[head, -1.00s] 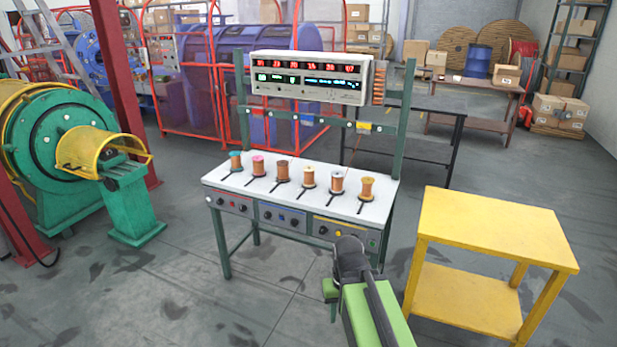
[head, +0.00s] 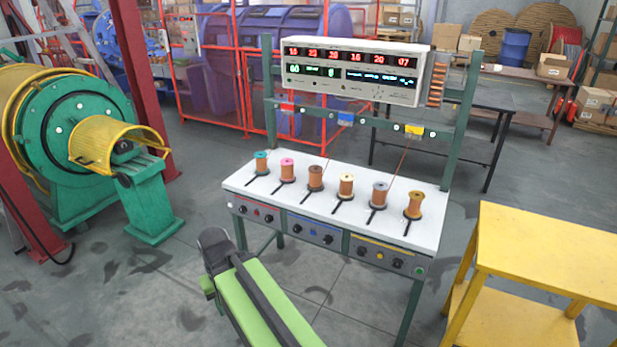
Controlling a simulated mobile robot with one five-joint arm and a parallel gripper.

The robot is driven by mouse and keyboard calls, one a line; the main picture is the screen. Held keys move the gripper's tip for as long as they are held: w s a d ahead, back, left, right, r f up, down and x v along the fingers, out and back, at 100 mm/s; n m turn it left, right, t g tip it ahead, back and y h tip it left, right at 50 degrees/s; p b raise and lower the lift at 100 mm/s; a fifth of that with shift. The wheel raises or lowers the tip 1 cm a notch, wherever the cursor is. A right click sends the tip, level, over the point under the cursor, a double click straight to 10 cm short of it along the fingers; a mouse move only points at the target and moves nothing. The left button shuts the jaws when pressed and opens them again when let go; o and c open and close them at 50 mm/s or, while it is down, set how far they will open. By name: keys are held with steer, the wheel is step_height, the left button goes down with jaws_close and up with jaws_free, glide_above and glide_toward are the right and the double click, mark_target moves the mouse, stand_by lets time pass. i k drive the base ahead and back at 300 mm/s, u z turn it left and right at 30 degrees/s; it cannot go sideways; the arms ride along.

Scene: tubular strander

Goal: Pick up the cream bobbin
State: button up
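The cream bobbin (head: 346,187) stands upright on the white top of the test bench (head: 262,189). It is wound with copper-coloured wire and has a cream top. It is fourth from the left in a row, between a brown-topped bobbin (head: 315,178) and a grey-topped bobbin (head: 379,196). My green arm reaches up from the bottom of the head view. Its dark end, my gripper (head: 213,242), is in front of the bench's left part, left of and apart from the cream bobbin. Its fingers cannot be made out.
Teal (head: 262,163), pink (head: 287,171) and gold (head: 413,205) bobbins share the row. Dark strips lie in front of the bobbins. A display unit (head: 352,72) hangs above the bench. A yellow table (head: 545,250) stands right; a green machine (head: 85,140) stands left. Open floor lies between machine and bench.

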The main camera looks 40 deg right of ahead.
mark_target(346, 181)
steer(key=i, duration=1.65)
steer(key=z, duration=0.75)
steer(key=k, duration=0.8)
steer(key=z, duration=0.1)
steer(key=i, duration=0.9)
steer(key=u, duration=0.1)
